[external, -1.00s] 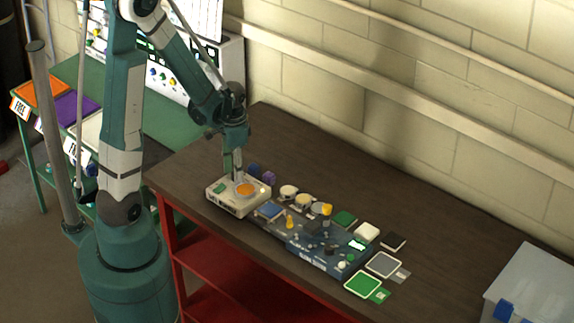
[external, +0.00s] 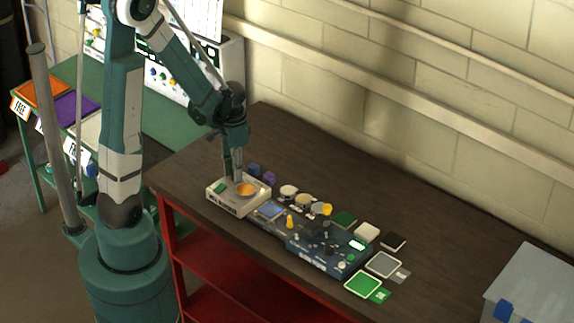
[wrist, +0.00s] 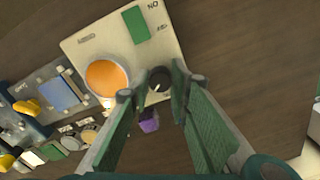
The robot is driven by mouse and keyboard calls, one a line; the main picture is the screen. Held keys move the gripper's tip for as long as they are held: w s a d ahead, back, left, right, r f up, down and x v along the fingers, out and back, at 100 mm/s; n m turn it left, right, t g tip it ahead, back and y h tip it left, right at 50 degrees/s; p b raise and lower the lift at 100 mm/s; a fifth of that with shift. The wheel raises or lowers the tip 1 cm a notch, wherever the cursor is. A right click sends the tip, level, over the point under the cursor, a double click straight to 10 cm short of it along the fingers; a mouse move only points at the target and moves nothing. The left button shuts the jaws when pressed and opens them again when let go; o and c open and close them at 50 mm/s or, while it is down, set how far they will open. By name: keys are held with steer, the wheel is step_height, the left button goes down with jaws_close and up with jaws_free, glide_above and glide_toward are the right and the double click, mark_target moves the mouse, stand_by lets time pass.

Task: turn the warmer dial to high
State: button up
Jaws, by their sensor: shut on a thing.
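The warmer is a pale box (external: 225,203) at the left end of the dark bench, with a round orange plate (external: 247,189) and a green patch on top. In the wrist view the warmer (wrist: 93,45) shows its orange plate (wrist: 106,77) and, near one corner, the small black dial (wrist: 160,76) with a light pointer mark. My gripper (wrist: 155,88) has its two green fingers on either side of the dial and is shut on it. In the external view my gripper (external: 235,177) points down at the warmer top, and its fingers hide the dial.
A blue control board (external: 318,247) with several small parts lies right of the warmer. Purple and blue blocks (external: 261,173) and round tins (external: 289,192) stand close behind. A grey bin (external: 535,285) is at the far right. The back of the bench is clear.

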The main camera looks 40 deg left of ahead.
steer(key=o, duration=0.9)
steer(key=shift+r, duration=0.15)
steer(key=shift+r, duration=5.85)
